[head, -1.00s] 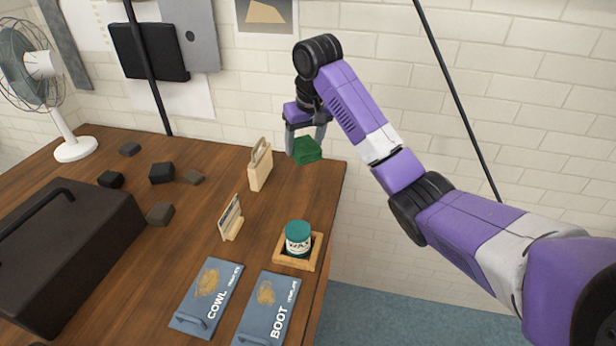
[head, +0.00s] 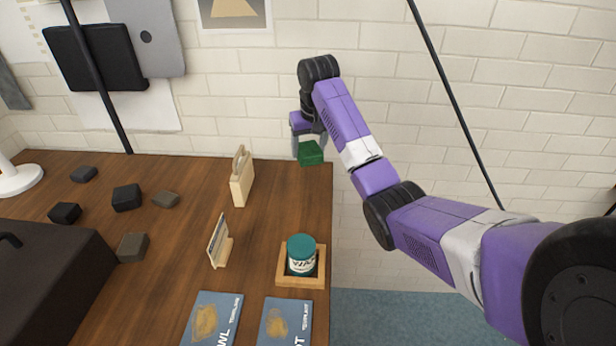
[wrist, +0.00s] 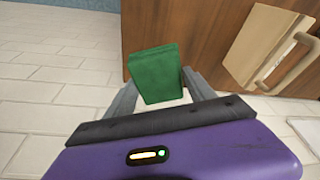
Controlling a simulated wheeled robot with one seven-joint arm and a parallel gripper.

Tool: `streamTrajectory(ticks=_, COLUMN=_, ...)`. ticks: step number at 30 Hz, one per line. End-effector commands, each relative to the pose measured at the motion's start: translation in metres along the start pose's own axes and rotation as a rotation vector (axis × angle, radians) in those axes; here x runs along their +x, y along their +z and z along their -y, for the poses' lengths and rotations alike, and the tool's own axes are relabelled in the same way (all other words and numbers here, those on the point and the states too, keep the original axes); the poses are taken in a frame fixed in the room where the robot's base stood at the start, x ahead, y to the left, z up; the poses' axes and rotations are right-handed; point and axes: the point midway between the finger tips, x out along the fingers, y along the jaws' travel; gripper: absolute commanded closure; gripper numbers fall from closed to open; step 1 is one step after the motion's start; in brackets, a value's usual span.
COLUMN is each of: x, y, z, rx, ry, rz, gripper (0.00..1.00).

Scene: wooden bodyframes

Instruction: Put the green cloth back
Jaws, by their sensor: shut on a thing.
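The green cloth (head: 311,153) is a small folded pad. My gripper (head: 309,148) is shut on it and holds it near the back right corner of the wooden table (head: 285,200). In the wrist view the cloth (wrist: 157,73) stands up between the fingers of my gripper (wrist: 160,95), with wall and table edge behind it. I cannot tell its exact height over the table.
A wooden holder with a handle (head: 243,180) stands left of the cloth. A small card stand (head: 220,245), a teal-lidded tin (head: 301,257) in a wooden tray (head: 287,281) and blue template packs (head: 214,316) are nearer. Dark blocks (head: 127,197) and a black case (head: 50,270) lie left.

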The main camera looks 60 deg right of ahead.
Motion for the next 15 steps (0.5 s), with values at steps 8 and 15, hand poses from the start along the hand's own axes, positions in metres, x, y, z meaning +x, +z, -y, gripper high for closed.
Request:
streamTrajectory(ticks=8, x=0.049, y=0.014, z=0.000, rx=0.000, ry=0.000, rz=0.003, gripper=0.69)
streamTrajectory(ticks=15, x=0.070, y=0.021, z=0.000, rx=0.000, ry=-0.001, rz=0.003, gripper=0.69)
